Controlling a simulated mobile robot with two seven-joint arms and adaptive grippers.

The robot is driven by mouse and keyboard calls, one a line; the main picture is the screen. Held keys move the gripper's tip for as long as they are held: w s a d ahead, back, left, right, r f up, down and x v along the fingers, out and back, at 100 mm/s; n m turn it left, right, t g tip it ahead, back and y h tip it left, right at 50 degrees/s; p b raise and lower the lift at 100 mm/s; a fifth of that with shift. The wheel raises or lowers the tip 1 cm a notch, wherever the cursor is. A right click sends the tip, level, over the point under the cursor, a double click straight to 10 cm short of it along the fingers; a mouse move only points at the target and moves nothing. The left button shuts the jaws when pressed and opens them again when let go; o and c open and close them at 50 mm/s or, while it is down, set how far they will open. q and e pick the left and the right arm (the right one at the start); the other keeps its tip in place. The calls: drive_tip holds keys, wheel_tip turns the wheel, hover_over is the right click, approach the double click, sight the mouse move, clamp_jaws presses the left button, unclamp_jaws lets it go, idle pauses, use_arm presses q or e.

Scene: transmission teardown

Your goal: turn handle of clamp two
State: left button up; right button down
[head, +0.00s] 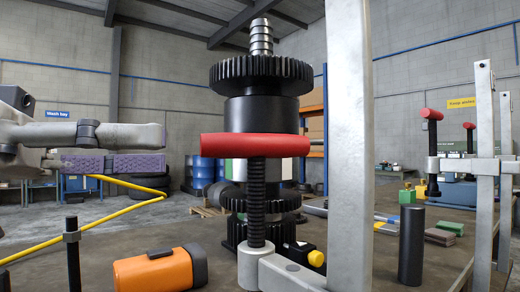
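The nearest clamp has a red bar handle (250,146) lying across the top of an upright black threaded screw (255,205). Its pale metal upright (348,130) stands right of it. Further right are more pale clamps with red handles, one handle (430,114) standing high at the back. I cannot tell which one is clamp two. The dark geared transmission shaft (262,110) stands upright behind the near handle. My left gripper (160,150), with purple pads, is left of the red handle, apparently apart from it. Whether its fingers are open is unclear. My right gripper is not visible.
An orange-and-black object (155,271) lies on the bench at the front, with a black threaded rod (72,250) left of it. A black cylinder (411,246) stands right of the near clamp. A green block (450,228) lies further right. The air between gripper and handle looks clear.

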use_arm(q)
drive_tip(key=b, duration=0.1)
approach(315, 145)
drive_tip(key=x, duration=0.4)
drive_tip(key=shift+w+d, duration=0.25)
drive_tip(key=shift+w, duration=0.25)
